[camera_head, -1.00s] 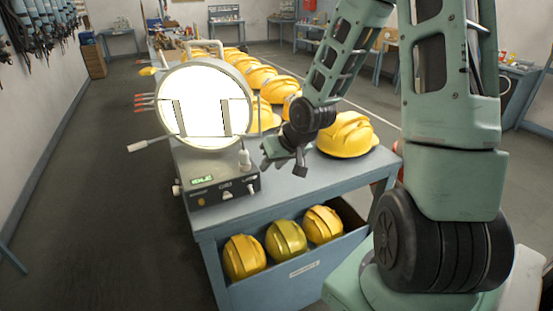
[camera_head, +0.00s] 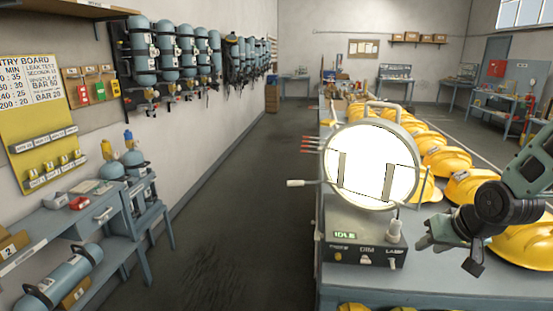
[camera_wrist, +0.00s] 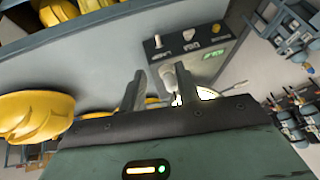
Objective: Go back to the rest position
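My gripper (camera_head: 452,250) is at the right of the head view, above the grey-blue table (camera_head: 425,290) and to the right of the test machine (camera_head: 362,250). In the wrist view its two fingers (camera_wrist: 155,92) stand apart with a gap between them, and nothing is held. The machine has a round, bright white screen (camera_head: 375,168), a display reading IDLE and a row of controls. Its control panel also shows in the wrist view (camera_wrist: 195,50). The rest position itself carries no visible mark.
Yellow helmets (camera_head: 447,162) line the table behind and beside my gripper. A left wall bench (camera_head: 65,225) bears small items, with a cylinder (camera_head: 62,277) below. Breathing sets (camera_head: 170,55) hang on the left wall. The aisle floor (camera_head: 240,200) is clear.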

